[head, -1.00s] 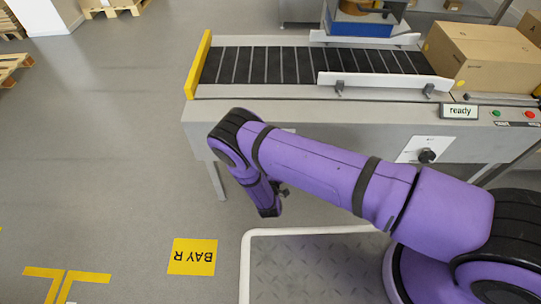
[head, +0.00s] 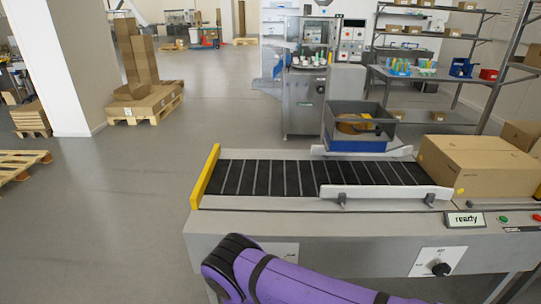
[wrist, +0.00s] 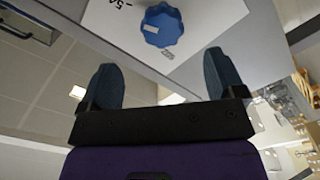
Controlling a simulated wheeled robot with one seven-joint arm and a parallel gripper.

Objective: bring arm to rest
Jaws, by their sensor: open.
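In the wrist view my gripper (wrist: 165,88) is open, its two dark blue-grey fingertips spread apart with nothing between them. Beyond the fingertips is a blue ribbed knob (wrist: 162,25) on a white plate with a printed mark that looks like "-5". From this view I cannot tell how far the knob is from my fingertips. In the head view only part of my purple arm (head: 300,283) shows at the bottom edge, in front of the conveyor. My gripper is outside the head view.
A conveyor (head: 270,178) with a yellow end stop (head: 205,178) runs across the middle. Open floor lies left.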

